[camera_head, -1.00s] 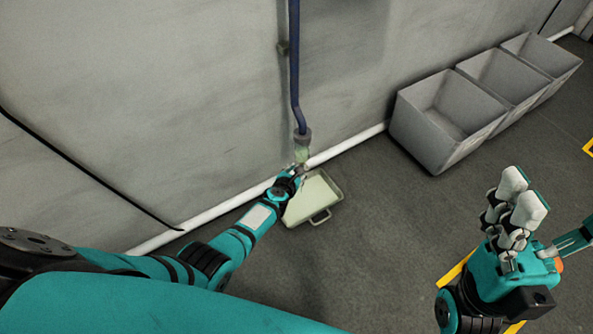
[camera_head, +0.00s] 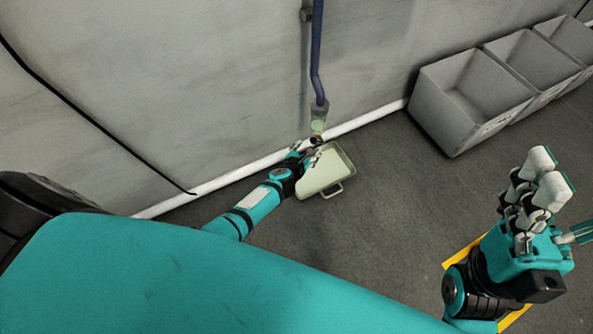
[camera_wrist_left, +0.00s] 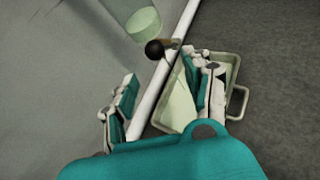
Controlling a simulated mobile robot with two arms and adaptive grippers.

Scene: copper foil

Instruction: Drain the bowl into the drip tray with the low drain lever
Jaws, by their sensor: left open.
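The bowl (camera_head: 318,122) is a small pale green cup at the foot of a blue pipe on the wall; it also shows in the left wrist view (camera_wrist_left: 143,22). The drain lever has a black ball knob (camera_wrist_left: 154,49) just below the bowl. The drip tray (camera_head: 349,158) is pale, with a wire handle, and lies on the floor below, holding pale green content. My left gripper (camera_head: 309,154) is low beside the bowl, over the tray's edge. In the left wrist view its fingers (camera_wrist_left: 163,88) are open, with the knob ahead of the gap. My right gripper (camera_head: 533,194) is raised at the right, away from the tray; its fingers look apart.
Several grey bins (camera_head: 468,100) stand along the wall at the right. A black cable (camera_head: 95,117) hangs on the wall at left. Dark floor in front of the tray is clear.

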